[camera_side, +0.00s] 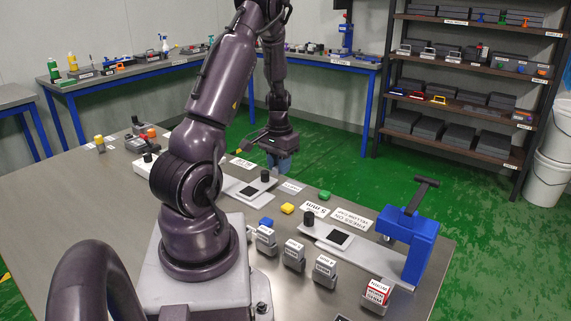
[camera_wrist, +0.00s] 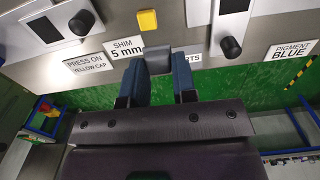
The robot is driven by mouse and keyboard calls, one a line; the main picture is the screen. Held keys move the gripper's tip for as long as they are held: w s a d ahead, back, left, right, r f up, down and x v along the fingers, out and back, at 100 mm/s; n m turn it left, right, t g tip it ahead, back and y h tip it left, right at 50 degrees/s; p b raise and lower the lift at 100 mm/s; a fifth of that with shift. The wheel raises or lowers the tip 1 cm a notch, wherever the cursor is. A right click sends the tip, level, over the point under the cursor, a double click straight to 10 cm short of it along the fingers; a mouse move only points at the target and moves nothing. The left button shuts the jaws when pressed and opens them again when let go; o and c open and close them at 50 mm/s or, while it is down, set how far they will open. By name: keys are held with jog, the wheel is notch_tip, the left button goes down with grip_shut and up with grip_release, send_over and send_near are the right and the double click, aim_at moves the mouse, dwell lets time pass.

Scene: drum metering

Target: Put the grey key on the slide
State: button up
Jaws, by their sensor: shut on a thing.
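My gripper (camera_wrist: 160,72) is shut on a small grey block, which I take as the grey key (camera_wrist: 158,58). The key sits between the two blue fingers, above the table's far edge, and partly covers a label. In the side view my gripper (camera_side: 284,163) points down beyond the far edge; the key cannot be made out there. Pale slide-like plates with a black square and a black knob lie on the table: one in the middle (camera_side: 236,186), one at the right (camera_side: 318,234). Both show in part in the wrist view, right (camera_wrist: 197,12) and left (camera_wrist: 75,15).
A blue press (camera_side: 420,240) stands at the right plate's end. Several labelled grey holders (camera_side: 293,252) line the near side. Shelves (camera_side: 470,60) stand behind.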

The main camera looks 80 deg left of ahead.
jog(key=shift+s+d+r, duration=0.2)
jog(key=shift+d+r, duration=0.05)
jog(key=shift+d, duration=0.2)
jog(key=w+d+f+m, duration=0.1)
jog(key=w+d+m, duration=0.1)
jog(key=w+d, duration=0.5)
send_over(339, 235)
jog(key=f, duration=0.2)
notch_tip(339, 235, down, 8)
jog(key=shift+d+r+n, duration=0.1)
jog(key=shift+n, duration=1.1)
jog(key=o, duration=0.9)
